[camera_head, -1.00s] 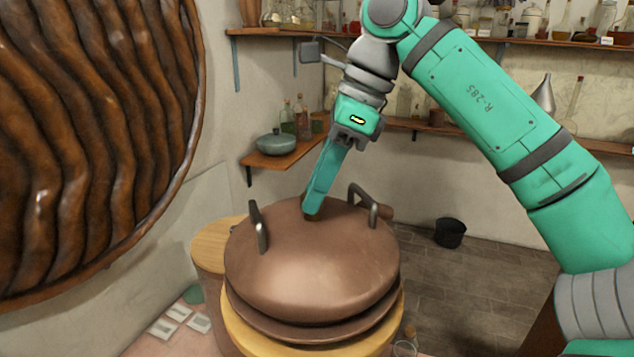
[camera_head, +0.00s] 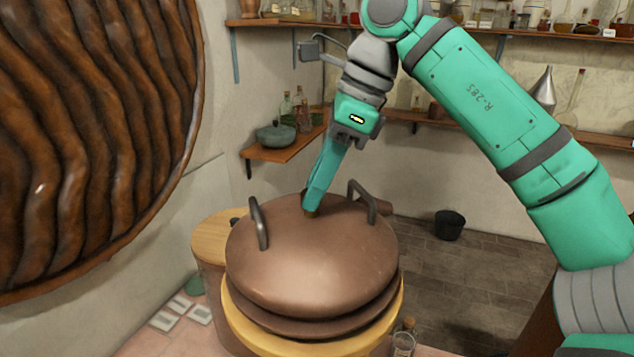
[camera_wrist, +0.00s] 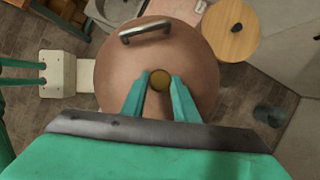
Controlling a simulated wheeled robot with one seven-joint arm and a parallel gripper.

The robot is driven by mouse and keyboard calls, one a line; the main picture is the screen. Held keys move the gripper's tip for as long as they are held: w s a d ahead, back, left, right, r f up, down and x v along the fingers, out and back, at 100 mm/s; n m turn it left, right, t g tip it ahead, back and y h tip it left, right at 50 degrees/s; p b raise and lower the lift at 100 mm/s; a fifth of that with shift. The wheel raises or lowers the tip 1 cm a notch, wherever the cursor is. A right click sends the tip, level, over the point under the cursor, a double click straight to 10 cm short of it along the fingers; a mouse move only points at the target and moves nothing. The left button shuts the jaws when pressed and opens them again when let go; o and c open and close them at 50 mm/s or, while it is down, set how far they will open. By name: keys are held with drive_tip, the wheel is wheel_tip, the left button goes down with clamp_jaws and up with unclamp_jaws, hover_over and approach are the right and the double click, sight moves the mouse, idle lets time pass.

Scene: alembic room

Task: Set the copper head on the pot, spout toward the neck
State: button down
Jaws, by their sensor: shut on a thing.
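The copper head (camera_head: 310,265) is a wide brown dome with two dark handles, below my gripper in the camera_head view. My gripper (camera_head: 311,208) points down and is shut on the small knob at its top. In the wrist view, the round knob (camera_wrist: 160,80) sits between my two fingers, with the copper dome (camera_wrist: 120,75) around it. A second copper rim (camera_head: 330,325) shows under the dome, above a yellow ring (camera_head: 245,325). The pot is mostly hidden, and I cannot tell whether head and pot touch. A short brown tube, possibly the spout, shows behind the right handle.
A round wooden top (camera_head: 212,238) stands close at the left. A large ridged brown disc (camera_head: 90,130) fills the left side. A small shelf with a green pot (camera_head: 276,138) is behind. A black bucket (camera_head: 449,225) stands on open floor. A glass jar (camera_head: 403,343) is at the front right.

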idle(0.4)
drive_tip(key=c, duration=1.3)
unclamp_jaws()
drive_tip(key=shift+f, duration=0.1)
